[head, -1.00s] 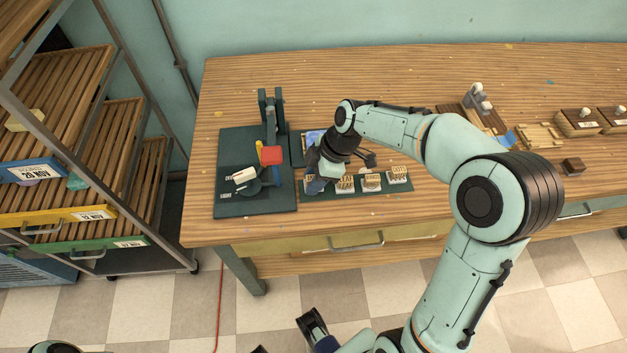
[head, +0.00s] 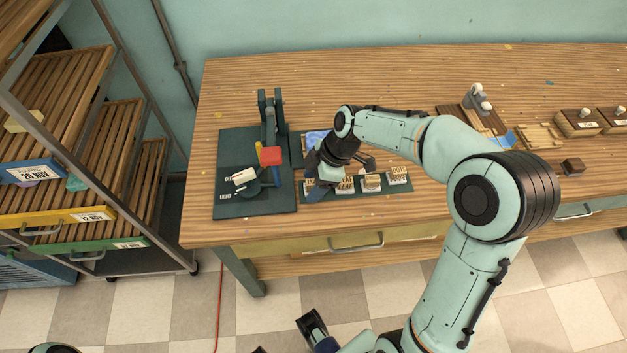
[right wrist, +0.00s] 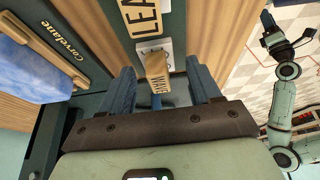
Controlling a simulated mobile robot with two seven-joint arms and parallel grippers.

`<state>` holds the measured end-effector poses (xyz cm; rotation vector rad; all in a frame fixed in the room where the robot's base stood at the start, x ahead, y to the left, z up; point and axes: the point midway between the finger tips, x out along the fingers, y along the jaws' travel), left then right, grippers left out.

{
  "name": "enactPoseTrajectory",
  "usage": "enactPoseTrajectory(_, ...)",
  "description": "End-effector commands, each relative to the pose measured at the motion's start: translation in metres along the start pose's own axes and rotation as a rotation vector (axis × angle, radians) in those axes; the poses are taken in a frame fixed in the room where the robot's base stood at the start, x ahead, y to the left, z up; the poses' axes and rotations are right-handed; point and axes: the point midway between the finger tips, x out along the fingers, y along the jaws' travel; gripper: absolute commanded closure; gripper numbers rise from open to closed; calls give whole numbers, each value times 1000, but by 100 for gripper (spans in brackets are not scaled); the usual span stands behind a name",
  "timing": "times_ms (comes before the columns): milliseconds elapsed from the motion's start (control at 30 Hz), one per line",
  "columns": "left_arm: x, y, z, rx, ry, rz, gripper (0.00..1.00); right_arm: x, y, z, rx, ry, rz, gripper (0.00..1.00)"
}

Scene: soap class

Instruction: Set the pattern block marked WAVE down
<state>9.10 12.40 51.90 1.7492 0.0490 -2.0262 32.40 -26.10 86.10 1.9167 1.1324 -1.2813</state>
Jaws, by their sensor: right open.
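The pattern block marked WAVE (right wrist: 157,75) stands between the fingers of my right gripper (right wrist: 162,92) in the right wrist view, with a gap visible on each side. It meets a pale pad on the dark green strip (head: 350,194). My right gripper (head: 325,180) is open at the strip's left end in the head view, and hides most of the WAVE block there. The block marked LEAF (right wrist: 141,14) is beside it; in the head view its face (head: 345,186) is partly covered. Dark parts at the bottom edge of the head view may be my left gripper; its jaws are unclear.
Other pattern blocks (head: 371,181) and the DOTS block (head: 398,174) continue the row to the right. A dark green press stand (head: 230,150) with a red block (head: 271,156) is at left. A slatted rack (head: 75,190) stands left of the table.

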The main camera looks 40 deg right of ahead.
Motion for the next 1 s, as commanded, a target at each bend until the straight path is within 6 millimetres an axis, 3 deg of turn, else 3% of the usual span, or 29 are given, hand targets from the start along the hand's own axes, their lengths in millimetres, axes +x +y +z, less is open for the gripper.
enactPoseTrajectory(500,-9,2,5,-2,-16,-4,57,-102,0,-1,-1,1,5,37)
enactPoseTrajectory(700,-11,2,6,-2,-19,-4,57,-118,0,0,-1,0,1,37)
enactPoseTrajectory(1000,-11,1,6,-2,-19,-5,57,-120,0,0,0,0,1,37)
